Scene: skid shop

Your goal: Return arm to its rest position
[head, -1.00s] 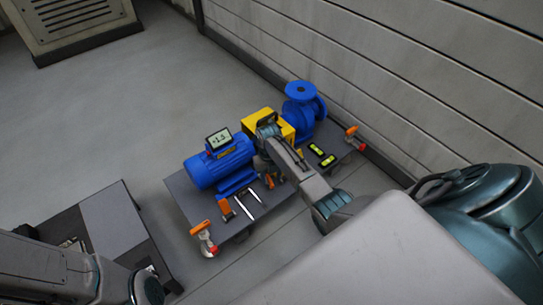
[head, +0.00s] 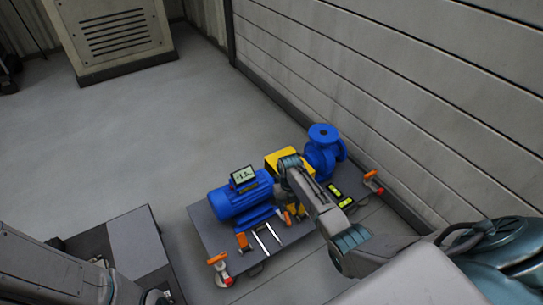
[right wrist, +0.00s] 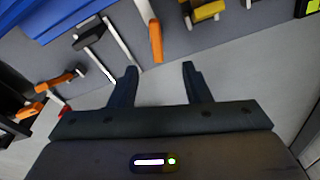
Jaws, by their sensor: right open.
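My right arm (head: 325,210) reaches from the lower right over a grey skid plate (head: 205,235). My right gripper (right wrist: 158,68) is open in the right wrist view, with nothing between its fingers. Its fingertips are largely hidden in the head view. An orange-handled tool (right wrist: 155,42) lies just beyond the fingers in the wrist view; I cannot tell the gap. A blue motor (head: 238,203) and a blue pump (head: 322,157) stand on the skid, with a yellow guard (head: 275,160) between them. My left arm (head: 45,265) shows at the lower left; its gripper is out of view.
A small display (head: 243,175) sits on the motor. Orange and red clamps (head: 220,268) (head: 373,182) sit at the skid's edges. A level with yellow-green vials (head: 340,195) lies near the pump. A ribbed wall (head: 430,130) runs behind. Open floor (head: 130,130) lies left.

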